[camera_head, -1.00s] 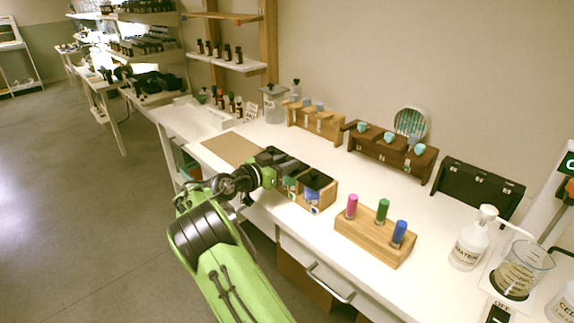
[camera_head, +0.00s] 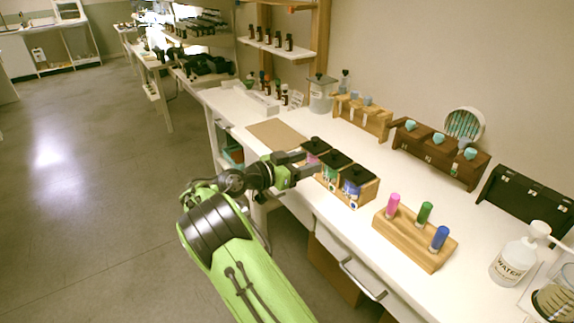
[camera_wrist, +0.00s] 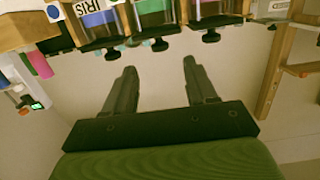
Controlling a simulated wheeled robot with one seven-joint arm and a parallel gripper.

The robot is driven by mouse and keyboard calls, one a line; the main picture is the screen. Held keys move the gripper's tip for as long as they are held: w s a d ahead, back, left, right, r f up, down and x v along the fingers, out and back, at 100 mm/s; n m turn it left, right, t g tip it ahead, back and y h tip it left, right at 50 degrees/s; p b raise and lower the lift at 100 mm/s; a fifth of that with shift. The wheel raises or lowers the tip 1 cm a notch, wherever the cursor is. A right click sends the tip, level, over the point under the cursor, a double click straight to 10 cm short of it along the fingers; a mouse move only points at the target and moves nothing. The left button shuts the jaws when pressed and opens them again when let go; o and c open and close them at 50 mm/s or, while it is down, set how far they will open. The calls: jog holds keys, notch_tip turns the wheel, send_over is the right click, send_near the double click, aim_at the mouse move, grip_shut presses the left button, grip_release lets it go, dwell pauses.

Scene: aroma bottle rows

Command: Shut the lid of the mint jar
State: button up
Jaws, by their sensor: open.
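A wooden box (camera_head: 366,199) on the bench holds three jars in a row with black lids. The green-marked jar (camera_head: 331,173) is in the middle, between a pink-marked jar (camera_head: 313,158) and a blue-marked jar (camera_head: 350,191). I cannot read which is mint; the blue one reads IRIS in the wrist view (camera_wrist: 97,18). My gripper (camera_head: 309,164) is open and empty at the front left of the box, beside the jars. In the wrist view, its fingers (camera_wrist: 160,66) point toward the row, which appears upside down. I cannot tell exactly how each lid sits.
A wooden stand (camera_head: 412,240) with pink, green and blue tubes is to the right. Behind are a light wooden rack (camera_head: 361,117), a dark wooden rack (camera_head: 440,165) and a black case (camera_head: 528,205). A brown mat (camera_head: 277,134) lies left of the box, with open bench around it.

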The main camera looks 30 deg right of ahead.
jog(key=a+p, duration=0.1)
jog(key=a, duration=0.6)
jog(key=shift+s+r, duration=0.35)
jog(key=shift+r, duration=0.1)
